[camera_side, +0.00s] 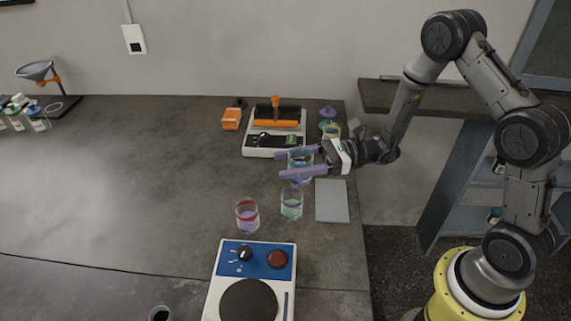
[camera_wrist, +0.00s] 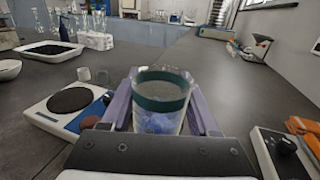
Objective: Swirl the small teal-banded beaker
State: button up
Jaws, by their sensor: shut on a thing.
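The teal-banded beaker (camera_wrist: 161,100) stands between my gripper's (camera_wrist: 163,105) two purple fingers in the wrist view. It is clear, with a dark teal band near the rim and blue contents low down. In the side view the beaker (camera_side: 300,161) shows between the fingers of my gripper (camera_side: 288,164), which reaches in from the right. The jaws are shut on it and it looks about upright. I cannot tell whether its base touches the bench.
A red-banded beaker (camera_side: 247,216) with purple contents and a beaker with green contents (camera_side: 291,205) stand nearby. A blue-and-white hotplate (camera_side: 253,262) is in front. A grey pad (camera_side: 332,201) lies right; an orange-topped device (camera_side: 276,128) stands behind.

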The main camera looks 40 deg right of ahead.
aim_at(291, 180)
jog(key=shift+s+r, duration=0.15)
jog(key=shift+r, duration=2.15)
